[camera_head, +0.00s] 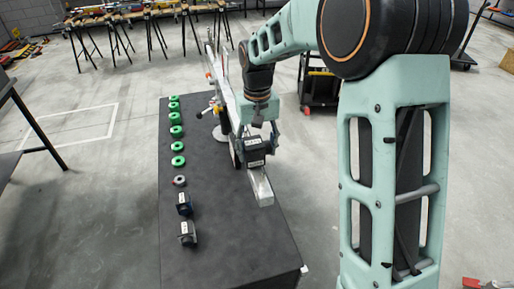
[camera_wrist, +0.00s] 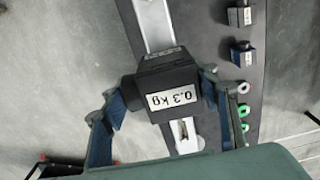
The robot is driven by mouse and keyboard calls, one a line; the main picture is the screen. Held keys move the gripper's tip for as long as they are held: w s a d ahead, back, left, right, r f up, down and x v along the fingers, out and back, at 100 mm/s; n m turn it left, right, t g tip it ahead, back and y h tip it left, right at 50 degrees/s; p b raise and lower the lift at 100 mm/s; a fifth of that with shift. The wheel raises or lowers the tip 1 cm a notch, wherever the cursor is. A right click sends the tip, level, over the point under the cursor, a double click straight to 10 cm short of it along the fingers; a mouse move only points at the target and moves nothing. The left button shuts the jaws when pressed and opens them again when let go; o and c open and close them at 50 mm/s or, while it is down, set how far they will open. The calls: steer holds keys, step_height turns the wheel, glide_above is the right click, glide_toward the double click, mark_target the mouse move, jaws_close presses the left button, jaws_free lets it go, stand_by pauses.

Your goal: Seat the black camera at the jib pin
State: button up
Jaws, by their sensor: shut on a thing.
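The black camera (camera_wrist: 160,78), a dark box with a round lens part and a white "0.3 kg" label, is between the two fingers of my gripper (camera_wrist: 163,97), which is shut on it. In the head view the camera (camera_head: 256,155) hangs below my gripper (camera_head: 258,128), over the near part of the silver jib (camera_head: 262,190). The jib also shows in the wrist view (camera_wrist: 153,25), running under the camera. A slotted light fitting (camera_wrist: 185,130) shows on the bar below the camera. The jib pin is not clearly visible; I cannot tell whether the camera touches the bar.
The dark table (camera_head: 225,260) carries a row of green rings (camera_head: 176,132), a small grey ring (camera_head: 179,181) and two small dark boxes (camera_head: 184,204) (camera_head: 187,234) on the left. The near tabletop is clear. A black cart (camera_head: 320,90) stands on the floor behind.

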mark_target(258, 141)
steer(key=o, duration=1.1)
steer(key=shift+c, duration=0.2)
step_height(258, 141, up, 12)
steer(key=shift+d, duration=0.1)
